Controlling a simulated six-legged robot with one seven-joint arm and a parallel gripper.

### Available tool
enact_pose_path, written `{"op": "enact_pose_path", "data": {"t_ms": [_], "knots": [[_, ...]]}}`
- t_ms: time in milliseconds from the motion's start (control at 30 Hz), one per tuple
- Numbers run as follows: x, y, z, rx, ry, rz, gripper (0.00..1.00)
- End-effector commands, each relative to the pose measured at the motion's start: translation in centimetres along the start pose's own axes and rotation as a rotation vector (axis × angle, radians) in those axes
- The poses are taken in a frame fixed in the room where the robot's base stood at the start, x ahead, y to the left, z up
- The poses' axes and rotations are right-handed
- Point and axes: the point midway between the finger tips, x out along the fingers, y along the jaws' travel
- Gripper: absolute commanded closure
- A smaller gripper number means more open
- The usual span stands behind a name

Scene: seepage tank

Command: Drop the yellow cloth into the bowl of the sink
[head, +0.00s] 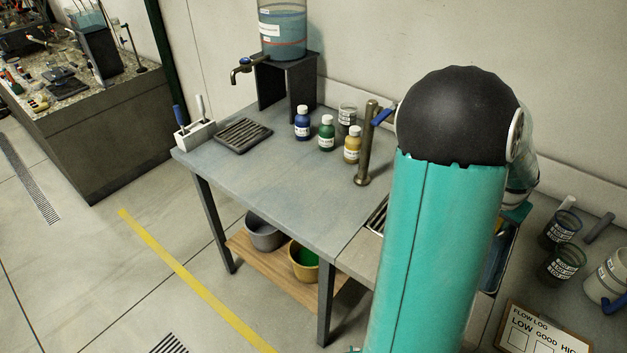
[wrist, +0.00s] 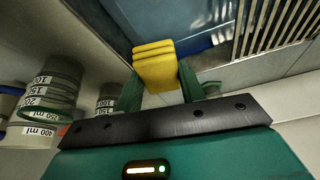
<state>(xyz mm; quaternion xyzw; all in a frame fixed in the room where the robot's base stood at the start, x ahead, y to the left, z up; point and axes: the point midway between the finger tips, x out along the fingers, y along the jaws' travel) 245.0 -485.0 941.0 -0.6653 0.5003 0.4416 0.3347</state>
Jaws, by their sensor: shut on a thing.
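In the wrist view my gripper (wrist: 160,80) is shut on the yellow cloth (wrist: 154,62), a folded block between its two green fingers. The cloth's far end overlaps the near edge of the blue sink bowl (wrist: 195,22) in the picture; its height above the rim cannot be told. In the head view my arm hides the gripper, the cloth and most of the sink; a dark blue strip of the bowl (head: 497,262) shows to the arm's right.
A ribbed drainer (wrist: 268,25) lies right of the bowl in the wrist view. Labelled measuring beakers (wrist: 50,95) stand on the left. In the head view, a tap (head: 366,150) and several bottles (head: 327,133) stand left of my arm; a flow log board (head: 540,328) lies lower right.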

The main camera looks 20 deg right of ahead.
Motion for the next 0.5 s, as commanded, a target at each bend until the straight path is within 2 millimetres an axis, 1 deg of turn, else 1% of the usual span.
{"op": "enact_pose_path", "data": {"t_ms": [267, 400, 500], "knots": [[2.6, 0.1, 1.5, -0.001, -0.003, 0.002, 0.79], [4.0, 0.0, 2.1, -0.002, -0.003, 0.001, 0.79], [4.7, 0.0, 2.3, -0.002, -0.001, 0.001, 0.79]]}}
